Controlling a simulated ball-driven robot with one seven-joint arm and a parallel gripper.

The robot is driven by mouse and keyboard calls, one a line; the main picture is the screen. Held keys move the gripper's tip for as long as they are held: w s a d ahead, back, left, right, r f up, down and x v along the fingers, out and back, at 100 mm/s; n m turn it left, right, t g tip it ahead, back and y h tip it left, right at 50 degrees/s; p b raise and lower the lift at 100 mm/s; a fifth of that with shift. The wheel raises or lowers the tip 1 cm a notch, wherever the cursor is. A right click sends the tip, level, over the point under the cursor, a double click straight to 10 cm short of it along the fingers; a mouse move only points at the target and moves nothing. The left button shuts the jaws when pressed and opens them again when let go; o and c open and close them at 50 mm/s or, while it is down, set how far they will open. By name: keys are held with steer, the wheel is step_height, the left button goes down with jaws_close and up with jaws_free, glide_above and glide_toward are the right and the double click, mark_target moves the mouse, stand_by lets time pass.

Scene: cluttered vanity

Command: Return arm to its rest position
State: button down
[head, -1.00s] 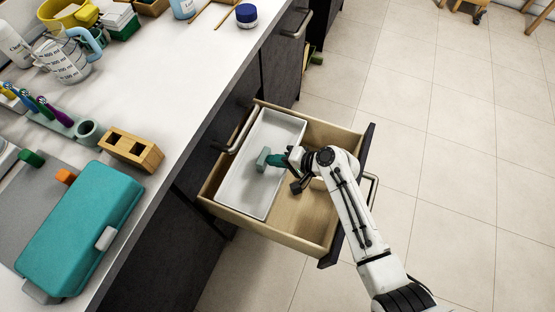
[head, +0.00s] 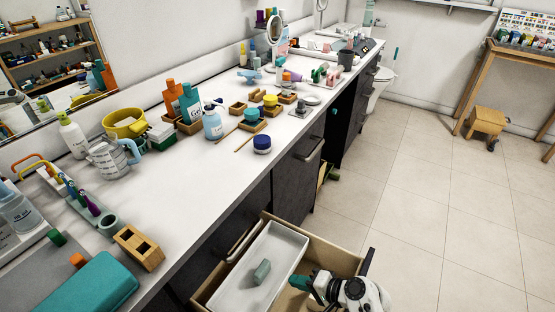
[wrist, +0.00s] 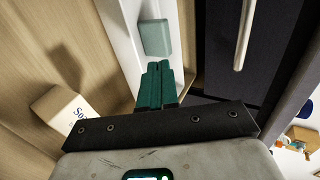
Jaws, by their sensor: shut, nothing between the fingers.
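My gripper (head: 301,281) is over the open drawer (head: 320,247), at the right edge of the white tray (head: 286,250) inside it. In the wrist view its teal fingers (wrist: 157,84) are together with nothing between them. A small grey-green block (head: 262,271) lies in the tray, left of the fingertips and apart from them in the head view. The block also shows just beyond the fingertips in the wrist view (wrist: 155,38). My arm comes in from the lower right of the head view, and most of it is out of frame.
The crowded counter (head: 205,203) runs along the left, with a blue-lidded jar (head: 262,144) near its edge. A box with lettering (wrist: 65,112) shows in the wrist view. The tiled floor (head: 410,200) to the right is open, with a wooden stool (head: 486,122) farther back.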

steer(key=s+d+r+n+g+h+p, duration=0.1)
steer(key=s+d+r+n+g+h, duration=0.1)
steer(key=s+d, duration=0.4)
steer(key=s+d+r+n+g+h, duration=0.2)
steer(key=s+d+r+h, duration=0.2)
steer(key=s, duration=1)
steer(key=s+d+r+n+g+h+p, duration=0.1)
steer(key=s+d+r+h, duration=0.3)
steer(key=s+d, duration=0.4)
steer(key=shift+s+d+r+n+g+p, duration=0.2)
steer(key=shift+s+n+g+p, duration=0.15)
steer(key=shift+s+n, duration=0.55)
